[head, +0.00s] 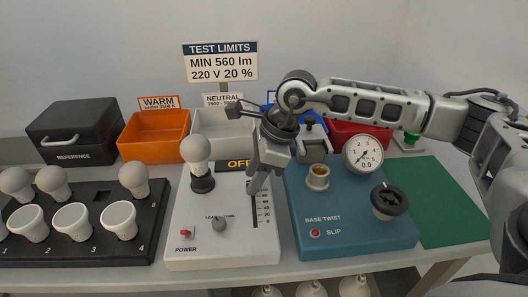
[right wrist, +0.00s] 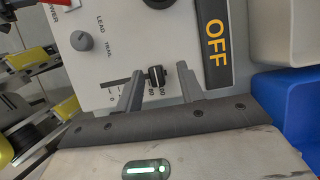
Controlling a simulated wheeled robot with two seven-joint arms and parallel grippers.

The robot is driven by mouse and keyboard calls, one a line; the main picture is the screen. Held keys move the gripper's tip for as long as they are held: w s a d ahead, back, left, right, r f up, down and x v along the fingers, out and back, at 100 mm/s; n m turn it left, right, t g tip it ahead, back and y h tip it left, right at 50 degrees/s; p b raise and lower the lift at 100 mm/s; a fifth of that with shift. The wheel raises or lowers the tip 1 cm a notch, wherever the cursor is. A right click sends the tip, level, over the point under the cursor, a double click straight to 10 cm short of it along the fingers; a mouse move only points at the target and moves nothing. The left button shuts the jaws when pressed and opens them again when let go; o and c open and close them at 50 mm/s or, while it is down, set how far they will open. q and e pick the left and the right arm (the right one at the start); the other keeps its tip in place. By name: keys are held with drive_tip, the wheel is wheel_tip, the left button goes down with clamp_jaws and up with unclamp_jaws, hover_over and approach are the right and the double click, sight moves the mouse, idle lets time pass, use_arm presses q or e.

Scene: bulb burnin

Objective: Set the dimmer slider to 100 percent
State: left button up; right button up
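The dimmer slider is on the white test box (head: 190,250). In the head view its dark slot (head: 254,212) runs beside a printed scale, and my right gripper (head: 262,182) covers the upper end. In the right wrist view, the black slider knob (right wrist: 157,75) sits near the 80 and 100 marks; its exact setting cannot be read. My right gripper (right wrist: 160,88) is open, with one finger on each side of the knob and visible gaps. The box's display (right wrist: 215,42) reads OFF. My left gripper is not in view.
On the white box are a bulb (head: 196,150) in a socket, a red power switch (head: 186,233) and a grey lead/trail knob (head: 219,224). The blue base twist box (head: 345,235) stands close on the right. A black rack with bulbs (head: 80,250) stands left.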

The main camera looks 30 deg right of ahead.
drive_tip(key=v, duration=1.5)
drive_tip(key=shift+r, duration=0.3)
drive_tip(key=shift+d, duration=0.1)
drive_tip(key=shift+f, duration=0.1)
